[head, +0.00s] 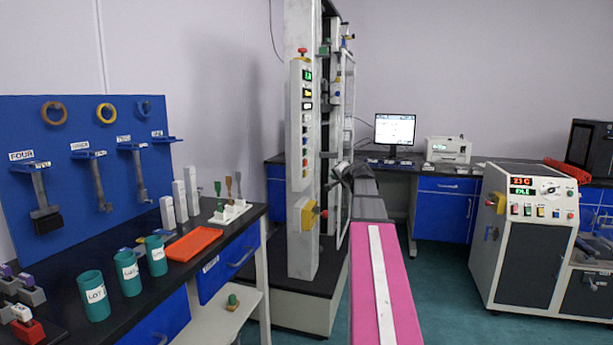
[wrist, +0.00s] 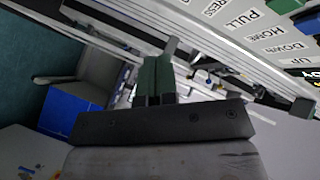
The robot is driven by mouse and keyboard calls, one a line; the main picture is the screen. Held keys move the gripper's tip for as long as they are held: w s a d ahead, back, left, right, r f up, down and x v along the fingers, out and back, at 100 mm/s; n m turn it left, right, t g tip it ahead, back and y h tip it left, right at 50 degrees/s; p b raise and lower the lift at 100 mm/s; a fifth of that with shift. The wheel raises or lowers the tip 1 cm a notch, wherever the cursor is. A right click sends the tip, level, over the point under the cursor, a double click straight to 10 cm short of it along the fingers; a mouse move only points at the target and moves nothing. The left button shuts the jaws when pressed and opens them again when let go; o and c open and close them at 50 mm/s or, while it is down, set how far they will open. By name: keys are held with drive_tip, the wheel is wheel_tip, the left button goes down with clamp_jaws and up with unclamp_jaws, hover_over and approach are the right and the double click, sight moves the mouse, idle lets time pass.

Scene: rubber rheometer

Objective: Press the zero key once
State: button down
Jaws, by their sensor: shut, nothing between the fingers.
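The control panel (head: 302,125) is on the front of the tall white testing machine. It carries small lit displays and a column of coloured keys, with a red button on top. In the head view I cannot tell which key is zero. In the wrist view the panel (wrist: 245,25) is tilted, with labels reading PULL, HOME, DOWN and UP; no zero label is readable. My gripper (wrist: 158,80) is shut and empty, to the left of these labels and apart from them. In the head view my dark gripper (head: 345,170) is right of the machine's front column.
A yellow box with a red button (head: 309,214) is low on the machine's column. A black bench (head: 135,300) with green cups and an orange tray (head: 193,244) stands left. A white cabinet (head: 530,240) stands right.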

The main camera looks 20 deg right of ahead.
drive_tip(key=w+a, duration=0.4)
drive_tip(key=a, duration=0.2)
drive_tip(key=shift+w+a, duration=0.3)
drive_tip(key=shift+a, duration=0.1)
drive_tip(key=shift+a, duration=0.1)
idle(1.8)
drive_tip(key=shift+w+a, duration=0.25)
drive_tip(key=shift+w+a, duration=0.25)
drive_tip(key=shift+a, duration=0.1)
idle(0.9)
idle(0.3)
drive_tip(key=shift+s+d, duration=0.5)
drive_tip(key=shift+d, duration=0.2)
drive_tip(key=shift+s+d, duration=0.7)
drive_tip(key=shift+d, duration=0.35)
drive_tip(key=shift+s+d, duration=0.7)
drive_tip(key=shift+d, duration=0.3)
